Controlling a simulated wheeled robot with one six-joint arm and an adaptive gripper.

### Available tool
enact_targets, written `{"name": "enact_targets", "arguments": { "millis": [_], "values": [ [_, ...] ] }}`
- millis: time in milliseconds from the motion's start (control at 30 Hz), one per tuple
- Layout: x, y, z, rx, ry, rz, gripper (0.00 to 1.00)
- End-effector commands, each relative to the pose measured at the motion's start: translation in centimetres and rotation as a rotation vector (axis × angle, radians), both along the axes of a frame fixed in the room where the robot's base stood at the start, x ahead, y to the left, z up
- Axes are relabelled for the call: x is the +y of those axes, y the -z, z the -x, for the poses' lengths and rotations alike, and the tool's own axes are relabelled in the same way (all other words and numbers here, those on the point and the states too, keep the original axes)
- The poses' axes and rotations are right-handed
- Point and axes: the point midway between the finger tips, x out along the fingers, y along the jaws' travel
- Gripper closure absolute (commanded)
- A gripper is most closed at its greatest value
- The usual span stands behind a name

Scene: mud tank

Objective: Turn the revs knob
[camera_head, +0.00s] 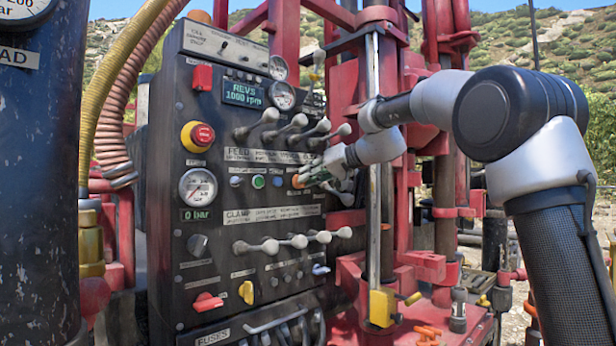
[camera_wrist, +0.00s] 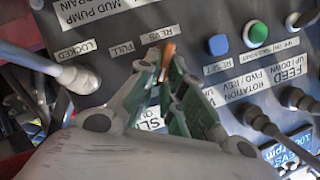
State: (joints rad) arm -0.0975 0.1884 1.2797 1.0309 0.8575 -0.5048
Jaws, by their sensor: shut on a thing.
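The revs knob is orange and sits on the dark control panel (camera_head: 215,215); it shows at the fingertips in the head view (camera_head: 297,181). In the wrist view the orange knob (camera_wrist: 167,58) stands between the fingertips, below an upside-down REVS label (camera_wrist: 160,34). My gripper (camera_head: 305,178) reaches the panel from the right and is shut on the knob; it also shows in the wrist view (camera_wrist: 165,66). The fingers hide part of the knob. The display (camera_head: 243,93) reads REVS 1000 rpm.
Green (camera_head: 258,181) and blue (camera_head: 236,181) buttons sit left of the knob. Rows of ball-ended levers stand above (camera_head: 297,121) and below (camera_head: 299,241) it. A red emergency button (camera_head: 197,137) is further left. A steel rod (camera_head: 374,200) stands right of the panel.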

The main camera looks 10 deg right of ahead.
Motion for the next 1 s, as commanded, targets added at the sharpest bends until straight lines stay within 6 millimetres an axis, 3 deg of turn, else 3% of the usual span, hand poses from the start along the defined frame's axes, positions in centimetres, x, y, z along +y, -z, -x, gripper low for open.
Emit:
{"name": "enact_targets", "arguments": {
  "millis": [367,900,933,1000],
  "values": [
    [-0.29,0.31,-0.17,0.095,0.001,-0.128,1.0],
    [-0.26,0.38,-0.17,0.109,0.0,-0.146,1.0],
    [-0.26,0.38,-0.17,0.11,0.0,-0.145,0.85],
    [-0.27,0.37,-0.18,0.109,0.0,-0.146,0.72]
  ]
}}
